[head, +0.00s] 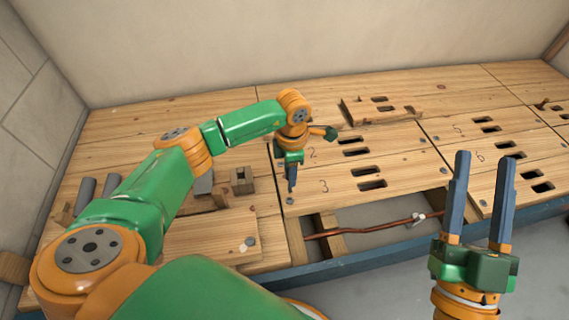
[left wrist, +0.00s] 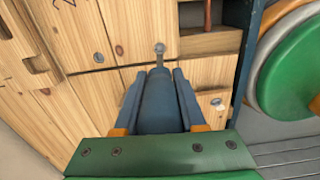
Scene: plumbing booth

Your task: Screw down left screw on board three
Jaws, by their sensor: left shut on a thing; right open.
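Board three (head: 345,190) is a wooden floor board marked 3, with two slots, in the middle of the head view. My left gripper (head: 291,168) is over its left end, shut on a blue-grey screwdriver-like tool (left wrist: 158,105). The tool points down. In the left wrist view its tip is at or just short of a round grey screw head (left wrist: 159,47); I cannot tell if they touch. In the head view a small screw head (head: 290,201) shows by the tool's lower end. My right gripper (head: 483,190) is open and empty at the front right.
In front of board three is an open gap with a copper pipe (head: 370,229) and wooden joists. A blue edge beam (head: 400,248) runs along the front. A loose slotted board (head: 375,109) lies behind. Wooden and grey blocks (head: 241,181) sit left of the tool.

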